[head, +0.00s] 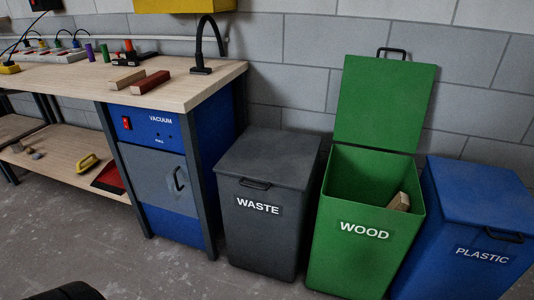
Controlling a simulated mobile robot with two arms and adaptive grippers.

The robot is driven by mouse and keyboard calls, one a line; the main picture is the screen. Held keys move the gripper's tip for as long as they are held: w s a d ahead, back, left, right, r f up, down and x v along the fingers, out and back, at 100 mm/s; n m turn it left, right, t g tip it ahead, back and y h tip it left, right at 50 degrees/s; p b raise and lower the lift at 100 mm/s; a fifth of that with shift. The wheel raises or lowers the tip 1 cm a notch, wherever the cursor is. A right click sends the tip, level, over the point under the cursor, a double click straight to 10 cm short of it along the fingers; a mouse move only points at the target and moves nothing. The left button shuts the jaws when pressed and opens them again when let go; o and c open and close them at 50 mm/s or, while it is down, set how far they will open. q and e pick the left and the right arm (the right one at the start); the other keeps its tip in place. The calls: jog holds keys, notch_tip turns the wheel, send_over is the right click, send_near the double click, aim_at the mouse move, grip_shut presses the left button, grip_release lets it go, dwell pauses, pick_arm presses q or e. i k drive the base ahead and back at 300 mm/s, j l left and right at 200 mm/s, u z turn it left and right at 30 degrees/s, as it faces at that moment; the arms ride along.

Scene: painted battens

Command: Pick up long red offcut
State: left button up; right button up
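A red offcut (151,82), a dark red block with a pale top edge, lies on the right part of the wooden workbench top (190,90). It lies at a slant, close to the bench's front edge. A shorter plain wood offcut (127,80) lies just left of it, with a small gap between them. Neither of my grippers shows in the head view.
A lidded grey WASTE bin (262,160), an open green WOOD bin (365,245) holding a wood piece (399,202) and a lidded blue PLASTIC bin (470,215) stand right of the bench. A black bent arm (222,40) rises behind the offcuts.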

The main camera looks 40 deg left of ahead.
aim_at(142, 87)
jog(key=u, duration=1.85)
